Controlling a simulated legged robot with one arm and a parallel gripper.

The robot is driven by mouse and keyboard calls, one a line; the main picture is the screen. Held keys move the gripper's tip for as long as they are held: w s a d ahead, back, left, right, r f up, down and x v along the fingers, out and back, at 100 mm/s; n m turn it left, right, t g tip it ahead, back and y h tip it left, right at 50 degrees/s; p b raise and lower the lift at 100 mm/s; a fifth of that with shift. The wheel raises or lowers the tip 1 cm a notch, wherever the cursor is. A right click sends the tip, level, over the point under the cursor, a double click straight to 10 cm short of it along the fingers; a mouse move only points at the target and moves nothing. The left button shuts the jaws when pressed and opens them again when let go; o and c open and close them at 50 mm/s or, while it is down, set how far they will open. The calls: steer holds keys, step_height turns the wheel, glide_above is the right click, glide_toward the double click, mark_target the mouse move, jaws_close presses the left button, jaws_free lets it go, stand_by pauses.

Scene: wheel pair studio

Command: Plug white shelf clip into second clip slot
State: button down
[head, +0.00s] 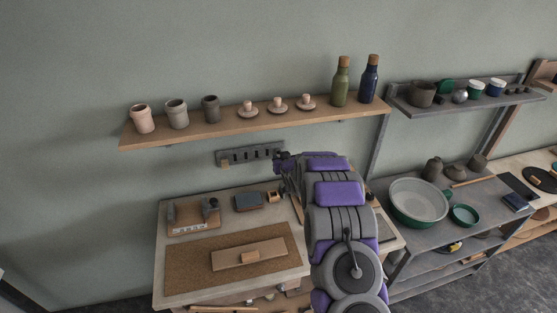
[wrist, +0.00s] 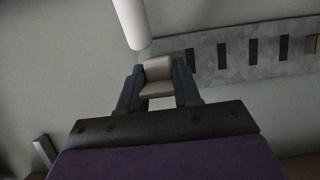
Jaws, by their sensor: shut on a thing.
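In the wrist view my gripper (wrist: 158,72) is shut on a small off-white block, the white shelf clip (wrist: 156,88), held between its two dark fingers. The grey slotted rail (wrist: 222,62) is just beyond and to the right in that view, with several dark upright slots. The clip's tip appears close to the rail's left end; I cannot tell whether they touch. In the head view the rail (head: 236,157) is on the wall under the wooden shelf, and my gripper (head: 282,158) is at its right end. The held clip cannot be made out there.
A pale cylinder (wrist: 132,22) hangs close above the clip in the wrist view. A small tan piece (head: 225,164) sits at the rail's left end. The wooden shelf (head: 215,135) with cups and bottles runs above; a workbench (head: 172,288) with a cork mat lies below.

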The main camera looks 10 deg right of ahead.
steer(key=shift+d, duration=0.6)
steer(key=shift+a+r, duration=0.1)
steer(key=shift+a, duration=1.1)
steer(key=shift+d, duration=0.8)
steer(key=shift+a, duration=0.15)
steer(key=shift+w+a, duration=0.1)
steer(key=shift+a, duration=0.1)
steer(key=shift+w+d+p, duration=0.3)
steer(key=shift+w+p, duration=0.25)
steer(key=shift+w, duration=0.1)
steer(key=shift+w+a, duration=0.15)
steer(key=shift+w, duration=0.3)
